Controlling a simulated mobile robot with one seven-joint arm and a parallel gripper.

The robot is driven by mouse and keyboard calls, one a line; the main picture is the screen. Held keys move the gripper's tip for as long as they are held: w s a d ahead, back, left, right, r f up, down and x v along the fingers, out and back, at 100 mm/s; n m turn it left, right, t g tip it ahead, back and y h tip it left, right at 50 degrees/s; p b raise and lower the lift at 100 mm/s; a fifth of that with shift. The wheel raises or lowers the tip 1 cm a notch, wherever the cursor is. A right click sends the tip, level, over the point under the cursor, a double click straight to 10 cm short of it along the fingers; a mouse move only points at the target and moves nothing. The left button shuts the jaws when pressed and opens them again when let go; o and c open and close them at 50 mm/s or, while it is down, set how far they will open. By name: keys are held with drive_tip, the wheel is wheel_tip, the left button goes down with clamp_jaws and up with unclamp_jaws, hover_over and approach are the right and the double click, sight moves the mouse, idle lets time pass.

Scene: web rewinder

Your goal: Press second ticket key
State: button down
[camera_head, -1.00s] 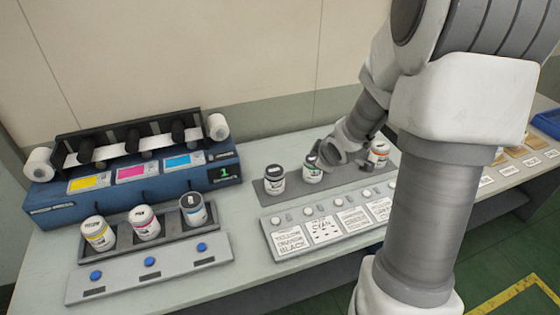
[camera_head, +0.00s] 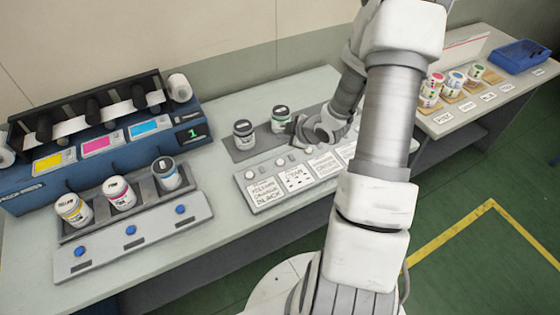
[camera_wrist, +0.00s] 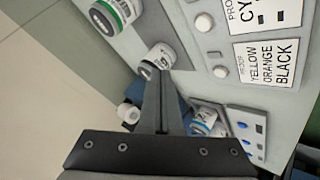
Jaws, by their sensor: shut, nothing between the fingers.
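The grey ticket panel (camera_head: 262,203) lies on the table with a row of white tickets and round white keys along its upper edge. The first ticket reads yellow, orange, black (camera_wrist: 267,62); its key (camera_wrist: 220,71) shows in the wrist view. The second ticket reads cyan (camera_head: 297,178). Its key (camera_head: 280,161) is uncovered in the head view and shows in the wrist view (camera_wrist: 203,22). My gripper (camera_head: 298,128) is shut and empty, just behind the panel near the jars. Its fingertips (camera_wrist: 160,72) appear apart from the keys. My arm hides the panel's right part.
Two dark-lidded jars (camera_head: 244,135) (camera_head: 280,119) stand on a grey strip close to my gripper. At left are the blue rewinder (camera_head: 45,192) and a rack of three jars above blue buttons (camera_head: 130,230). A side table holds cups and a blue tray (camera_head: 518,57).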

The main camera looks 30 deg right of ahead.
sight(283, 163)
wheel_tip(283, 163, down, 9)
drive_tip(key=b, duration=0.7)
drive_tip(key=shift+r+b, duration=0.1)
drive_tip(key=shift+b, duration=0.2)
idle(1.6)
drive_tip(key=shift+f+b, duration=0.4)
drive_tip(key=shift+b, duration=0.05)
drive_tip(key=shift+f+b, duration=0.35)
drive_tip(key=shift+f, duration=0.05)
idle(0.4)
idle(0.3)
drive_tip(key=shift+r+p, duration=0.6)
drive_tip(key=shift+r, duration=0.2)
drive_tip(key=shift+r+p, duration=2.05)
drive_tip(key=shift+r, duration=0.45)
